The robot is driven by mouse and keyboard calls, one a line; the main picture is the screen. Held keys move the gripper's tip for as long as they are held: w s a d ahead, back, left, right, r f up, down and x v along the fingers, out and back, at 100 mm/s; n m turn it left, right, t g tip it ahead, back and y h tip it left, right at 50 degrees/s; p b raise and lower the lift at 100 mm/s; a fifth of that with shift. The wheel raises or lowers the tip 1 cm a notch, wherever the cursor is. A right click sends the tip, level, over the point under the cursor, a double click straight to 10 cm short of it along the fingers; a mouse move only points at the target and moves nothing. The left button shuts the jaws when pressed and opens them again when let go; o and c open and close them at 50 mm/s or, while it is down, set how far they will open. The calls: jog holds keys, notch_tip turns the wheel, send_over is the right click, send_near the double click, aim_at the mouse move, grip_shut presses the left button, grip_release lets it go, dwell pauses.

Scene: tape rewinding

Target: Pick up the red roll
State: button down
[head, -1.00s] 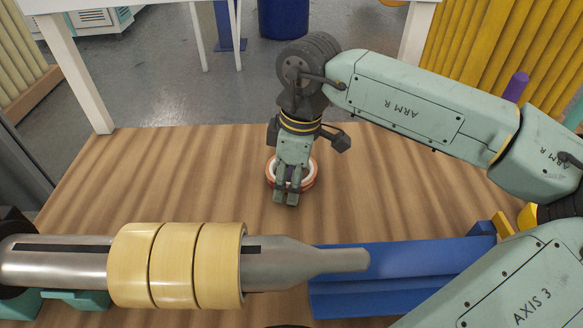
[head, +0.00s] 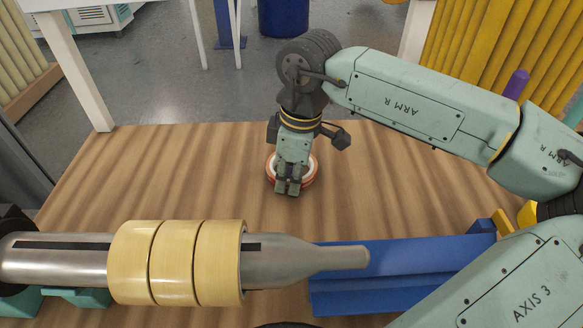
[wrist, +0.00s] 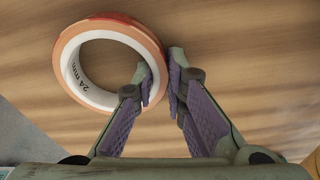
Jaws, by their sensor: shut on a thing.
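The red roll (head: 313,174) is a ring of orange-red tape with a white core, lying on the wooden table below my gripper in the head view. The wrist view shows the roll (wrist: 70,45) with "24 mm" printed inside its core. My gripper (head: 287,191) points down at the roll's near side. In the wrist view, my gripper (wrist: 160,75) has one finger inside the ring and the other outside, shut on the roll's wall. In the head view, the gripper hides much of the roll.
A metal spindle (head: 60,262) carrying several cream-yellow rolls (head: 176,262) lies across the table's front left. A blue trough (head: 395,272) is at the front right. The wooden table (head: 150,180) is bare around the roll. Yellow corrugated panels (head: 485,45) stand at the back right.

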notch_tip(320, 180, up, 10)
jog(key=b, duration=0.1)
dwell(0.6)
dwell(0.4)
